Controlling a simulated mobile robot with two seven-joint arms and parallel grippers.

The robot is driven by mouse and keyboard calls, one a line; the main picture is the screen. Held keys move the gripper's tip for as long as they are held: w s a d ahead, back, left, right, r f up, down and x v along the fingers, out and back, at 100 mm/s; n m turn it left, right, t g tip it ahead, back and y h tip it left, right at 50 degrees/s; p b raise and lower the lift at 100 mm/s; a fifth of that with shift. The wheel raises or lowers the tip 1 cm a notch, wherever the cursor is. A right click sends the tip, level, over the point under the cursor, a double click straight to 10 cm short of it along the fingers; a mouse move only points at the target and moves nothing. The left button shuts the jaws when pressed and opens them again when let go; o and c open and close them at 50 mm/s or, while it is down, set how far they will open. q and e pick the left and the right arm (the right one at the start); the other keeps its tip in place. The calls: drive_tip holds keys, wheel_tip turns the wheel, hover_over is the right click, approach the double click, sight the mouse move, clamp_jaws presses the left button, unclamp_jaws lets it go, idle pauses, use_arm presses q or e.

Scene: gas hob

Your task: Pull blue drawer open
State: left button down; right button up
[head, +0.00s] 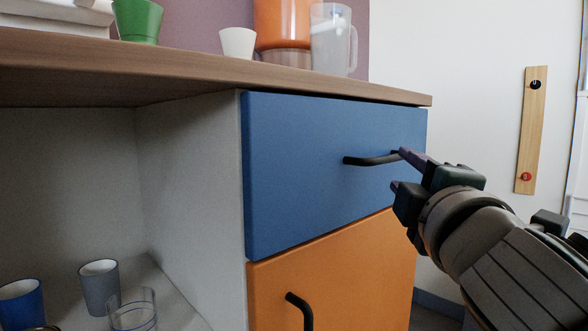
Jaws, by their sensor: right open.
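The blue drawer (310,190) is in the cabinet under the worktop, in the head view's middle. Its front looks flush with the cabinet. A black bar handle (368,161) sits on its front. My right gripper (398,170) comes in from the right, with its fingers open at the right end of the handle. One fingertip overlaps the handle's right end in the picture; I cannot tell whether they touch. My left gripper is not in view.
An orange door (350,275) with a black handle (300,310) lies directly below the drawer. The wooden worktop (190,78) overhangs it and bears a green cup (138,20), a white cup (238,43) and a clear jug (332,42). Cups stand on the open shelf at left.

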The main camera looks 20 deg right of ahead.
sight(392, 160)
drive_tip(key=b+x, duration=0.2)
drive_tip(key=x, duration=0.5)
drive_tip(key=shift+w+d+r, duration=0.1)
drive_tip(key=shift+w+d, duration=0.05)
drive_tip(key=shift+w, duration=0.1)
drive_tip(key=shift+c, duration=0.2)
clamp_jaws()
idle(1.0)
